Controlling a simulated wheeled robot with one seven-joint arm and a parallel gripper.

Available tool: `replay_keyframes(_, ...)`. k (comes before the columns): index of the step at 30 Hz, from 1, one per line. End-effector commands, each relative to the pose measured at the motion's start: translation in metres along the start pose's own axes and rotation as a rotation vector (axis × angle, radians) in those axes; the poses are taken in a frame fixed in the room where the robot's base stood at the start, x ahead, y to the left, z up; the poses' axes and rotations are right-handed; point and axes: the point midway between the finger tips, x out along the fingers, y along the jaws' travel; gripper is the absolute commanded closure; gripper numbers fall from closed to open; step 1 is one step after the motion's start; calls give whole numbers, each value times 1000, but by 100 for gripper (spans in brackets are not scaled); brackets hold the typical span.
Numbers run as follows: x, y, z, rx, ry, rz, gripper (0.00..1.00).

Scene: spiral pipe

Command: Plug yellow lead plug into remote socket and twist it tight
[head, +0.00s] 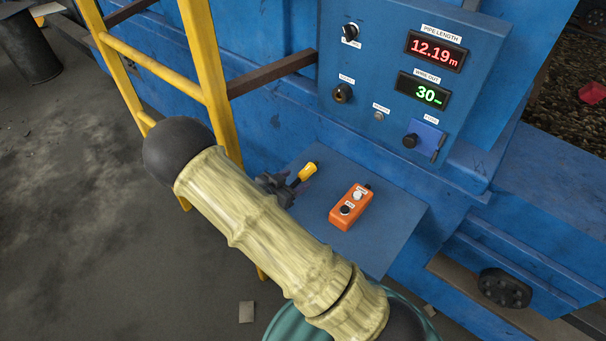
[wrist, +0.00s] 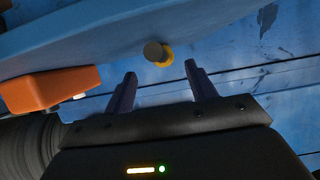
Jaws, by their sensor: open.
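The yellow lead plug (head: 307,171) lies at the left part of the blue shelf, just beyond my gripper (head: 299,183). In the wrist view the plug (wrist: 165,56) shows a dark grey round end and a yellow body, ahead of and between the fingertips of my gripper (wrist: 159,67). The fingers are open and nothing is held; whether they touch the plug I cannot tell. My forearm hides part of the shelf's near side.
An orange remote box (head: 351,207) with two buttons sits on the blue shelf (head: 390,235), right of the plug; it also shows in the wrist view (wrist: 50,88). A yellow ladder (head: 208,70) stands left of the panel.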

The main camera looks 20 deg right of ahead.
Motion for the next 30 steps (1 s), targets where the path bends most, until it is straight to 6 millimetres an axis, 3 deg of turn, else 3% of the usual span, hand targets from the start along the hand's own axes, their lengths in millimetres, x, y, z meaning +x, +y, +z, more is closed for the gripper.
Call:
replay_keyframes(12, 43, -7, 0, -4, 1, -8, 44)
replay_keyframes(28, 44, -7, 1, -3, 0, -8, 44)
replay_keyframes(30, 45, -7, 1, -3, 0, -7, 58)
